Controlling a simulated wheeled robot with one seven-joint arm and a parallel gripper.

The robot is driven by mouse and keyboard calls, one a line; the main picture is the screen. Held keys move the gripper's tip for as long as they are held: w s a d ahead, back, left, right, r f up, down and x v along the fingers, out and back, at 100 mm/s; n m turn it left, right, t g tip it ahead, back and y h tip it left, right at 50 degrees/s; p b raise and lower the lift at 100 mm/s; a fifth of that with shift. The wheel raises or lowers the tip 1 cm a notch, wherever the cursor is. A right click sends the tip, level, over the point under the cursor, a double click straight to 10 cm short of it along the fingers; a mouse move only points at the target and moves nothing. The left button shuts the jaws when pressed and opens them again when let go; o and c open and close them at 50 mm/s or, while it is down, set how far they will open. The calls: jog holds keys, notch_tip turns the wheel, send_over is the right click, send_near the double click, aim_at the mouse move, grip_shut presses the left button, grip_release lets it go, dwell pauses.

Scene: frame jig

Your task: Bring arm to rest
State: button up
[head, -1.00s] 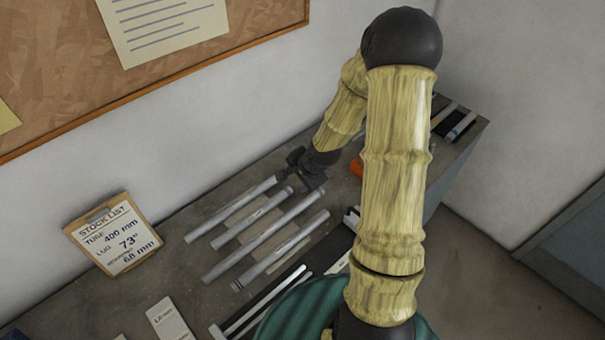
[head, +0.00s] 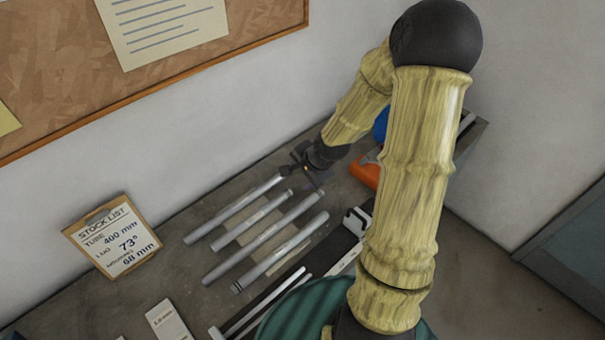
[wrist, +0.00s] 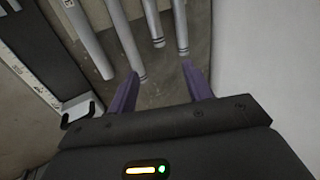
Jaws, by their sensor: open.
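My gripper (head: 305,170) is above the bench near the far ends of several grey metal tubes (head: 262,237). In the wrist view its two purple fingers (wrist: 160,88) are spread apart with nothing between them. The tube ends (wrist: 153,35) lie just beyond the fingertips, and bare bench shows below the fingers. My arm reaches across the right side of the head view and hides part of the bench.
A stock list clipboard (head: 113,237) stands at the left of the bench. An orange object (head: 366,171) and a blue object (head: 380,124) are partly hidden behind my arm. A dark jig rail (head: 335,250) lies right of the tubes. A wall is behind.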

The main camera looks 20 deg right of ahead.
dwell(0.3)
jog(key=s+a+r+n+g+h+b, duration=0.1)
jog(key=s+a+r+n, duration=0.1)
jog(key=s+n, duration=0.4)
jog(key=s+a+r+n+g+h+b, duration=0.1)
jog(key=s+a+r+n+b, duration=0.1)
jog(key=s+r+n, duration=0.2)
jog(key=s+n, duration=0.3)
jog(key=s, duration=0.1)
jog(key=shift+a+r, duration=0.2)
jog(key=shift+a, duration=0.2)
jog(key=shift+w, duration=0.1)
dwell(0.5)
